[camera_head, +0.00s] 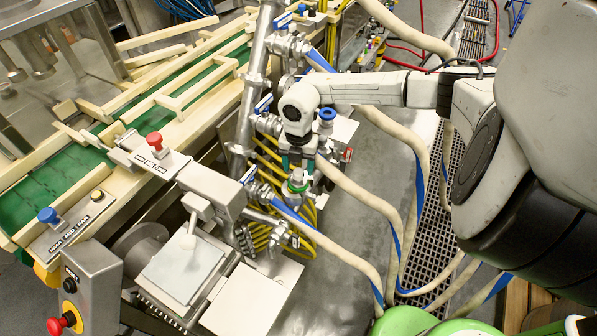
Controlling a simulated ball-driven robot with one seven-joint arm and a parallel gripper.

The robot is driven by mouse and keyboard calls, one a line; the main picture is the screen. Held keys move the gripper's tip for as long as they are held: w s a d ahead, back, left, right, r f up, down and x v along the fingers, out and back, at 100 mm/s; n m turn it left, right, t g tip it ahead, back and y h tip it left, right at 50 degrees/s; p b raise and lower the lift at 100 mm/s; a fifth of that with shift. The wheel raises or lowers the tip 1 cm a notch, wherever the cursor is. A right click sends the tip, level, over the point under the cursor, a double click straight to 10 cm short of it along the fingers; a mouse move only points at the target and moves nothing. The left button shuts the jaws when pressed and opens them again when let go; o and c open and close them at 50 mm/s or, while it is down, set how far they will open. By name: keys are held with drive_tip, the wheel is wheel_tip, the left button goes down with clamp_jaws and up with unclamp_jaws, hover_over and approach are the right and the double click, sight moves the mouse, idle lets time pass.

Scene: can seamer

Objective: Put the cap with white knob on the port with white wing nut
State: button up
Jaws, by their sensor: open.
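My gripper (298,164) is at the end of my white arm, near the middle of the picture, pointing down and open. Just below it is a small cap with a white knob (297,176) and a green band. The gripper is at or just above the knob; I cannot tell whether the fingers are around it. Several metal ports branch off the upright steel pipe to the left, with blue handles or wing nuts. I cannot make out a white wing nut on any of them; my arm and gripper hide part of this area.
A cap with a blue knob (327,115) and a red knob (347,155) are at the steel box right of my gripper. Thick beige hoses (360,195) run close by. The steel pipe (247,110) and green conveyor (60,180) stand left. A floor grating (437,230) lies right.

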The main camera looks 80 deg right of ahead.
sight(298, 171)
wheel_tip(298, 171, up, 9)
drive_tip(key=b, duration=0.1)
idle(2.3)
